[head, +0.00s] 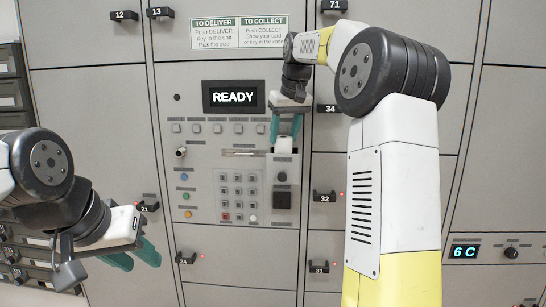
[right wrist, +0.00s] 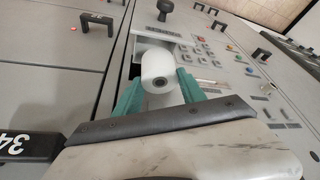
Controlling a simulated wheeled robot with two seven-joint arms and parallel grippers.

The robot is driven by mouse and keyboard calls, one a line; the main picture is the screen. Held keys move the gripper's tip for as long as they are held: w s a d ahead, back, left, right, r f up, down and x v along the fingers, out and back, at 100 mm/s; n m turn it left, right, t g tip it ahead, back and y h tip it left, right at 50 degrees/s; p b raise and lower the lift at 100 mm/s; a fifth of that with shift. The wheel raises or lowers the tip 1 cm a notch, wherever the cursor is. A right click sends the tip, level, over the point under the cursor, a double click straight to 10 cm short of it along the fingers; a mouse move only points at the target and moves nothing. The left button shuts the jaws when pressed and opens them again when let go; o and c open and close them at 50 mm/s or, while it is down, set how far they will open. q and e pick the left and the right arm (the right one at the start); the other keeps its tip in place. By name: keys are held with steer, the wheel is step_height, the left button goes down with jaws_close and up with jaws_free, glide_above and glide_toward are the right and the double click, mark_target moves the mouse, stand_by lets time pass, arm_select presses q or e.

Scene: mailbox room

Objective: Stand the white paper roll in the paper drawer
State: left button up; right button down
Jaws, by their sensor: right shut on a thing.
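The white paper roll (head: 284,143) is between the teal fingers of my right gripper (head: 285,127), in front of the machine panel. In the right wrist view the roll (right wrist: 157,66) shows its round end with a dark core, and the right gripper's fingers (right wrist: 160,92) press it from both sides. The paper drawer (head: 283,168), with a black knob, is just below the roll. In the right wrist view the drawer (right wrist: 150,28) lies beyond the roll, which hides part of it; I cannot tell whether they touch. My left gripper (head: 135,256) is open and empty at lower left.
The panel holds a READY screen (head: 233,96), a keypad (head: 238,192) and a row of buttons. Locker doors with black handles, such as number 32 (head: 324,196), surround it. Dark slots (head: 12,95) line the left edge. Space before the panel's lower part is free.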

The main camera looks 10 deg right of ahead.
mark_target(284, 156)
step_height(284, 156, down, 6)
steer(key=shift+f, duration=0.15)
steer(key=shift+w+f, duration=0.2)
steer(key=shift+f, duration=0.05)
steer(key=shift+f, duration=0.1)
steer(key=c, duration=0.9)
jaws_free()
steer(key=shift+c, duration=0.2)
